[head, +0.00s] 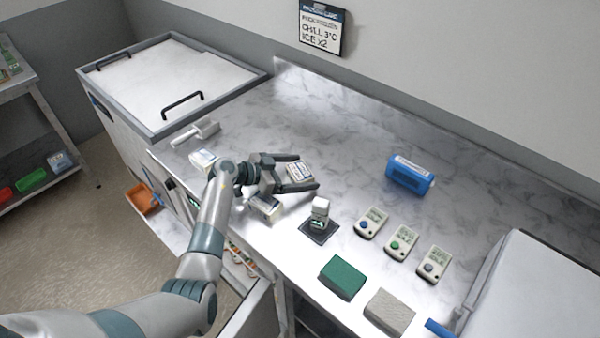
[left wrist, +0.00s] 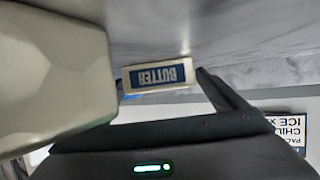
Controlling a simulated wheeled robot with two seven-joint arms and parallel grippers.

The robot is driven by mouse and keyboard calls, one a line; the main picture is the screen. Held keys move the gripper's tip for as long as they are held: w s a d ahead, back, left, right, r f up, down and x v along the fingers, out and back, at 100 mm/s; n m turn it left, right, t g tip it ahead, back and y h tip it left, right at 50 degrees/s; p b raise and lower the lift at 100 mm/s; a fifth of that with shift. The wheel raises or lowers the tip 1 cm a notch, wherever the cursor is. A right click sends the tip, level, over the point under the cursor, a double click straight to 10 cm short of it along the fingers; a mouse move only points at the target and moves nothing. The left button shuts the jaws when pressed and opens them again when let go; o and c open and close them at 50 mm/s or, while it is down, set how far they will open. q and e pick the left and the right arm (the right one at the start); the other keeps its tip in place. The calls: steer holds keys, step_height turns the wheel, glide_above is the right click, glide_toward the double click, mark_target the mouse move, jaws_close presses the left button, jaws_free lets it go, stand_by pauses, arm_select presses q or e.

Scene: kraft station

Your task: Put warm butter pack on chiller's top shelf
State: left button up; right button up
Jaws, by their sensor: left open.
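A white and blue pack (head: 298,172) lies on the marble counter, between the spread fingers of my left gripper (head: 308,172). In the left wrist view its label reads BUTTER, upside down (left wrist: 160,76). The gripper is open, and I cannot tell whether a finger touches the pack. Another pale pack (head: 265,206) sits just below the gripper, partly hidden by it. A third pale pack (head: 203,159) stands left of the wrist. No shelf of the chiller shows clearly; the area under the counter front is partly hidden by my arm. My right gripper is not in view.
A small black stand with a white block (head: 320,208) is right of the gripper. Three handheld meters (head: 401,242), a blue pack (head: 410,176), a green block (head: 342,277) and a grey block (head: 390,312) lie further right. A lidded chest (head: 170,85) stands left. The back counter is clear.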

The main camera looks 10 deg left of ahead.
mark_target(303, 172)
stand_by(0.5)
arm_select(q)
steer(key=shift+w, duration=0.1)
steer(key=c, duration=1.4)
steer(key=shift+r, duration=0.1)
steer(key=shift+r, duration=0.55)
steer(key=r, duration=0.1)
steer(key=d+r+b, duration=0.1)
steer(key=r, duration=0.1)
steer(key=shift+s+r, duration=0.1)
steer(key=shift+s, duration=0.1)
steer(key=s+d+r, duration=0.1)
steer(key=d+r, duration=0.1)
steer(key=d, duration=0.1)
steer(key=s+d+r+b, duration=0.1)
steer(key=d+r, duration=0.1)
steer(key=d, duration=0.1)
steer(key=s+d+r+b, duration=0.1)
steer(key=d+r, duration=0.1)
steer(key=d, duration=0.2)
steer(key=shift+s+r, duration=0.3)
steer(key=shift+s, duration=0.05)
